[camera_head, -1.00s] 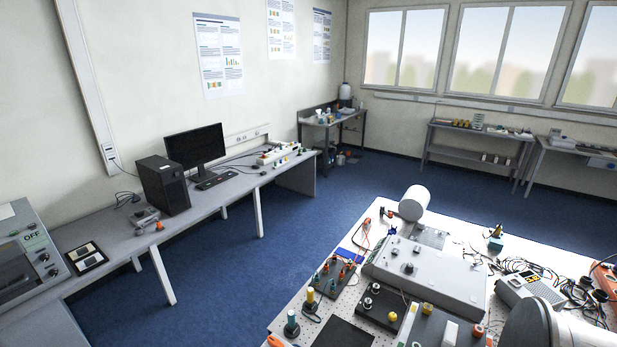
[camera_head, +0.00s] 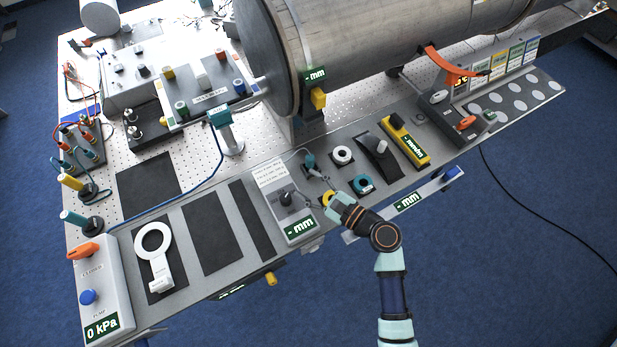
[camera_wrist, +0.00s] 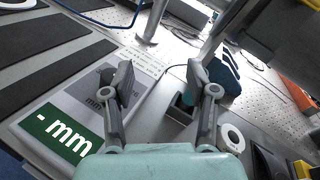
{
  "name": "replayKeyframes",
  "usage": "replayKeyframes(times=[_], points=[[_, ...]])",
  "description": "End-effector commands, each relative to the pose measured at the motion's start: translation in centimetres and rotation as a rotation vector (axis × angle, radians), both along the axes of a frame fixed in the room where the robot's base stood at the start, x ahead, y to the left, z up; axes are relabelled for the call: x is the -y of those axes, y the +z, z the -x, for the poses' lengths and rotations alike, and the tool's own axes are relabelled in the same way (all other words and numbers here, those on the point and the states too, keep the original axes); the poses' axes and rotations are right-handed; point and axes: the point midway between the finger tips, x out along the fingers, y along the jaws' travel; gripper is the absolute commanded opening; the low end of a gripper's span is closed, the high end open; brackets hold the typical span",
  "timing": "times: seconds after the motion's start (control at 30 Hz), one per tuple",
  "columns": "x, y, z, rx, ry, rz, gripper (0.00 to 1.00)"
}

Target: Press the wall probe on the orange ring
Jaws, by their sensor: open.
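My gripper (camera_head: 322,182) is open and empty above the front of the bench, just right of a grey gauge box (camera_head: 289,214). In the wrist view its two fingers (camera_wrist: 160,82) stand apart with nothing between them. A teal probe-like piece (camera_head: 310,160), probably the wall probe, stands just beyond the fingertips; a teal piece also shows right of the right finger in the wrist view (camera_wrist: 224,76). An orange curved band (camera_head: 446,64) lies against the large metal pipe's (camera_head: 390,30) front side. I cannot tell if it is the orange ring.
A teal stand (camera_head: 224,128) with a blue cable is behind left. Dark pads (camera_head: 212,238) lie left of the gauge box.

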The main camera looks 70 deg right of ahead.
Motion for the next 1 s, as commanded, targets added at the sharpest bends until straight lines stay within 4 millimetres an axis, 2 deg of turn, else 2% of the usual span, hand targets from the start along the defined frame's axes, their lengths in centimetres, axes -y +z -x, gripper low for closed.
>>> replayKeyframes(times=[0.03,0.1,0.2,0.27,0.37,0.6,0.7,0.87,1.0], points=[[2.1,-3.1,2.5,0.070,-0.096,-0.136,0.58],[3.8,-4.4,4.9,0.160,-0.185,-0.273,0.58],[4.9,-4.9,6.5,0.220,-0.241,-0.359,0.58],[5.0,-4.8,6.6,0.230,-0.245,-0.370,0.58],[5.3,-4.6,5.9,0.228,-0.242,-0.366,0.58],[7.5,-4.7,1.6,0.225,-0.237,-0.363,0.58],[8.0,-4.7,0.7,0.225,-0.238,-0.362,0.58],[8.2,-4.7,0.3,0.225,-0.239,-0.362,0.58],[9.0,-4.9,-1.6,0.225,-0.235,-0.360,0.58]])
